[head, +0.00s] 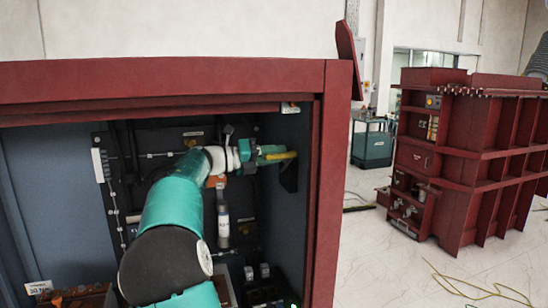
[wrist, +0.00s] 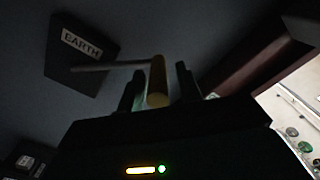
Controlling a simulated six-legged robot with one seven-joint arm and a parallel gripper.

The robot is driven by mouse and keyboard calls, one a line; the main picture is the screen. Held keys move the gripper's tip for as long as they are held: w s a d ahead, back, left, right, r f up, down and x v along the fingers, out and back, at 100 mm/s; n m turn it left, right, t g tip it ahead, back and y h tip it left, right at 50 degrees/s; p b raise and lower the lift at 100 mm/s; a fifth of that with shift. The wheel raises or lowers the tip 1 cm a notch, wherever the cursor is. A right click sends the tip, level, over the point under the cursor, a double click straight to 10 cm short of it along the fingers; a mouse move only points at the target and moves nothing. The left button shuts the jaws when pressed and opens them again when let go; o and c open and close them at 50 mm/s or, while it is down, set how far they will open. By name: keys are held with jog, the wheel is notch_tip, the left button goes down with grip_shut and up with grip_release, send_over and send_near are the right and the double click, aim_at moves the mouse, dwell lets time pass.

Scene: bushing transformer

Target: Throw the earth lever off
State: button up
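The earth lever shows in the wrist view as a thin metal rod with a yellow handle (wrist: 157,80). The rod runs out to the right from a dark box (wrist: 70,70) labelled EARTH. My gripper (wrist: 160,84) is open, with one finger on each side of the yellow handle. Dark gaps show between the handle and both fingers. In the head view the yellow handle (head: 282,156) shows near the right inner wall of the red cabinet, at the fingers of my gripper (head: 268,155). My arm hides part of the cabinet's inside.
The red cabinet (head: 160,82) frames the opening around my arm, with its right post (head: 328,190) close to the gripper. A grey cylinder (head: 223,220) and small blocks are inside. A red transformer (head: 470,150) stands on the open floor at right.

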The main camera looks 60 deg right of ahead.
jog(key=shift+o, duration=0.2)
jog(key=shift+s+f, duration=0.1)
jog(key=v, duration=1.3)
jog(key=shift+w+a, duration=0.25)
jog(key=shift+w, duration=0.05)
